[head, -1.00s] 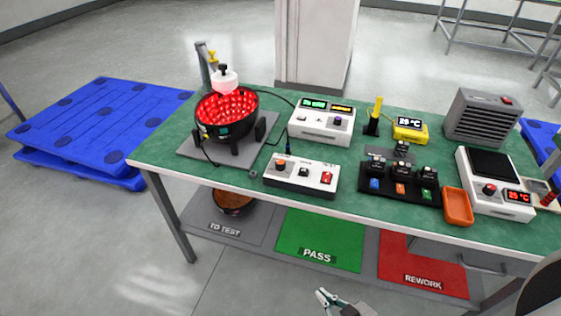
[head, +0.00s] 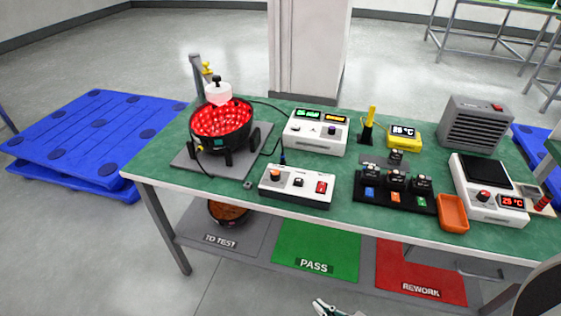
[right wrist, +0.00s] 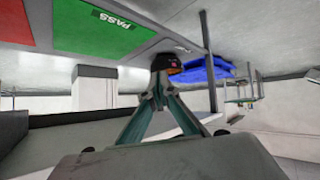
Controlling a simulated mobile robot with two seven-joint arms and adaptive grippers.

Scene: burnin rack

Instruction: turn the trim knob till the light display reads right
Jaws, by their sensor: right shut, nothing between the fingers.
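A dark round bowl-shaped lamp unit (head: 222,137) glows with red lights at the left of the green bench. A white control box (head: 290,199) in front has an orange knob (head: 275,175) and a red switch (head: 321,187). Which knob is the trim knob I cannot tell. The display text is too small to read surely. My right gripper (head: 320,305) is low, below the bench front, shut and empty; its fingertips meet in the right wrist view (right wrist: 158,88).
On the bench stand a black tray (head: 375,207) with several small units, an orange bin (head: 453,213), a scale-like device (head: 490,205) and a grey heater box (head: 474,124). Below are the PASS mat (head: 310,245) and REWORK mat (head: 420,268). Blue pallets (head: 75,145) lie left.

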